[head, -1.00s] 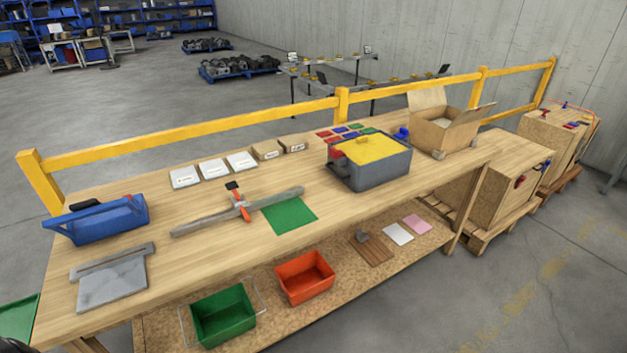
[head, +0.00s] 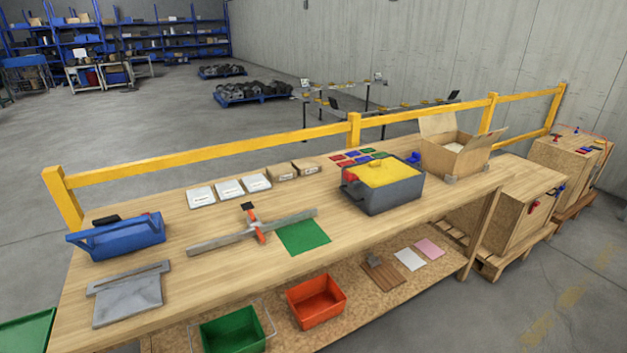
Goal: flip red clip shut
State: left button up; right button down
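A grey box (head: 385,195) with a yellow top (head: 388,173) stands on the right half of the workbench. A small red part (head: 350,178), which may be a clip, is at the left end of this box. Another small red fitting (head: 534,204) is on the side of the wooden crate (head: 515,225) to the right of the bench. Both are too small to tell whether they are open or shut. Neither of my grippers is in view.
The workbench (head: 180,279) carries a blue toolbox (head: 116,238), a grey bar with an orange-red clamp (head: 257,228), a green mat (head: 303,237) and an open cardboard box (head: 452,158). A yellow rail (head: 230,147) runs behind. Green (head: 233,332) and red (head: 316,301) bins are below.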

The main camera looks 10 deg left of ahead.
aim_at(347, 175)
jog(key=u, duration=0.8)
jog(key=i, duration=1)
